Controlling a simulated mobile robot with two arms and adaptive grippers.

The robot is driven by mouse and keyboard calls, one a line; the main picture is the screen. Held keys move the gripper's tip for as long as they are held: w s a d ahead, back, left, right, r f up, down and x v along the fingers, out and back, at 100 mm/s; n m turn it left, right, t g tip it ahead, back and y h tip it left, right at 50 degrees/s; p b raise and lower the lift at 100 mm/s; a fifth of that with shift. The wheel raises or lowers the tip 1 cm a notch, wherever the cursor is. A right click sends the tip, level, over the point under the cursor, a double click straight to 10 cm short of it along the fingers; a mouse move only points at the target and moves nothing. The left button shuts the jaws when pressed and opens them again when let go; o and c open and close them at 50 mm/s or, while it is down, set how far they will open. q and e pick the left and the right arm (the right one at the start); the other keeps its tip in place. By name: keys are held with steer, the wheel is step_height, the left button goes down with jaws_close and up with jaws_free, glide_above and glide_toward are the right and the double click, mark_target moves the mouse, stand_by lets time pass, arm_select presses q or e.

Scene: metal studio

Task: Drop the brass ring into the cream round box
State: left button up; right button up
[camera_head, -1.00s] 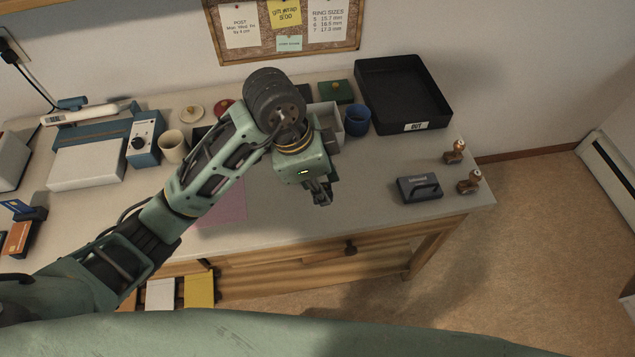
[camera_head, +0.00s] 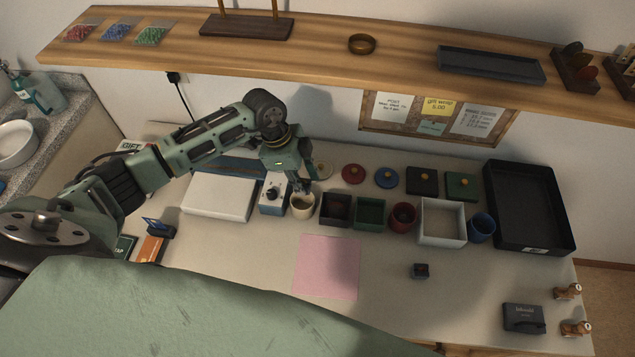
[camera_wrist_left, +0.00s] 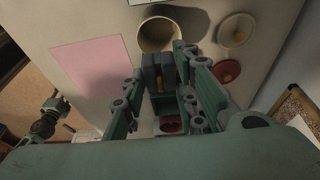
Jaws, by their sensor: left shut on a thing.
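The cream round box (camera_head: 302,207) stands open on the bench, beside the blue-and-white device. My left gripper (camera_head: 303,188) points down right at its far rim, above it in the head view. In the left wrist view the box (camera_wrist_left: 157,36) lies just beyond the fingertips (camera_wrist_left: 159,73), its mouth open. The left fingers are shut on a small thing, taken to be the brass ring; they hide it. The cream lid with a knob (camera_wrist_left: 236,29) lies apart from the box. My right gripper (camera_wrist_left: 55,106) shows small and dim in the left wrist view; its fingers are unclear.
A black box (camera_head: 335,210), green box (camera_head: 370,213), red round box (camera_head: 403,216), white box (camera_head: 442,222) and blue cup (camera_head: 481,228) stand to the right. Lids lie behind them. A pink sheet (camera_head: 328,266) lies in front. A wooden shelf (camera_head: 320,40) overhangs the back.

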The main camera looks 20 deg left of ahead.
arm_select(q)
steer(key=shift+w+a, duration=0.1)
steer(key=shift+a, duration=0.25)
steer(key=shift+b+x, duration=0.95)
steer(key=shift+b, duration=0.1)
step_height(320, 180, down, 4)
steer(key=b, duration=0.3)
steer(key=shift+a+r, duration=0.15)
steer(key=shift+r, duration=0.05)
steer(key=shift+r, duration=0.1)
steer(key=o, duration=1)
